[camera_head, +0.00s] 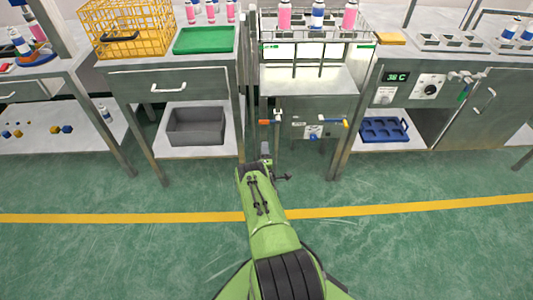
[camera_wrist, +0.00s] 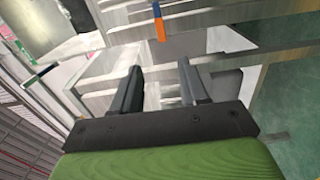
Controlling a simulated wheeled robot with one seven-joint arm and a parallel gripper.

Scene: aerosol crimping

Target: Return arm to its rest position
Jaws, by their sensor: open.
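My gripper (camera_wrist: 160,80) shows in the wrist view with its two dark fingers apart and nothing between them. In the head view my green arm reaches forward from the bottom middle, over the green floor. Its far end is at the front of the middle machine (camera_head: 312,128), and the fingers are too small there to make out. In the wrist view, an orange-tipped blue handle (camera_wrist: 159,24) lies beyond the fingertips, apart from them.
A left bench (camera_head: 175,85) holds a yellow basket (camera_head: 127,28) and a green tray (camera_head: 204,40), with a grey bin (camera_head: 196,126) below. A blue rack (camera_head: 384,130) sits on the right lower shelf. The floor before the yellow line (camera_head: 400,207) is clear.

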